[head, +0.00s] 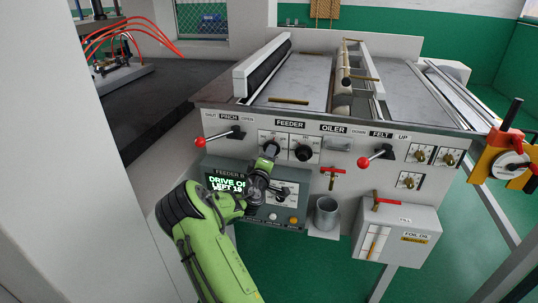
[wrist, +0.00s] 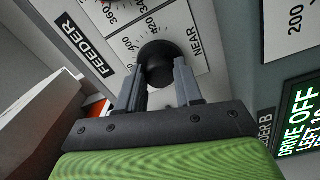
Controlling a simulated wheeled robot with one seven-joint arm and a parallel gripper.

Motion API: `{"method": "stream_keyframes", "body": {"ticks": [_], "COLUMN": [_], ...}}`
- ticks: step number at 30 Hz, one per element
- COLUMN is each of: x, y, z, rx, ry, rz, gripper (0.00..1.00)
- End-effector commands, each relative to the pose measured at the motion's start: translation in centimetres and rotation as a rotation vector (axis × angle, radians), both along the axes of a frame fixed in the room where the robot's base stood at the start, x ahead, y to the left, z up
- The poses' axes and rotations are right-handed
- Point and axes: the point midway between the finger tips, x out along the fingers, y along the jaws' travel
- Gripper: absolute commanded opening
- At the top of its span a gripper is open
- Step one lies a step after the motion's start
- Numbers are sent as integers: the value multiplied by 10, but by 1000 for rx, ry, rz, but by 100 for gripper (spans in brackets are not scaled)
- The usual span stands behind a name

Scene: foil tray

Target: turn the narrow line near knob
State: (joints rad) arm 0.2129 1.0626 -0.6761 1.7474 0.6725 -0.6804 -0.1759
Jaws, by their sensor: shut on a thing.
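The near knob is a round black knob (wrist: 157,54) on a white dial plate with numbers and the word NEAR, seen in the wrist view. My gripper (wrist: 159,72) is shut on this knob, with one grey finger on each side of it. In the head view my gripper (head: 268,152) reaches the left part of the FEEDER panel and hides most of that knob. A second black knob (head: 303,152) on the same panel stands free to the right. The knob's pointer mark is not clear to me.
A lit display (head: 226,184) reads DRIVE OFF and LEFT 19, its end cut off or hidden. Red-balled levers (head: 200,142) (head: 363,162) stick out on both sides. Below are an orange button (head: 293,220) and a grey cup (head: 326,213).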

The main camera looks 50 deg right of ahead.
Motion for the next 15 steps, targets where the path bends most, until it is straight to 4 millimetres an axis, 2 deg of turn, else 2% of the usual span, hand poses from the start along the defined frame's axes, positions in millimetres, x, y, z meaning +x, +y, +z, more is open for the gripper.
{"method": "stream_keyframes", "body": {"ticks": [6, 15], "x": [0, 0], "y": [0, 0], "z": [0, -1], "rx": [-35, -52], "ry": [86, 128], "rz": [2, 1], "gripper": [5, 5]}}
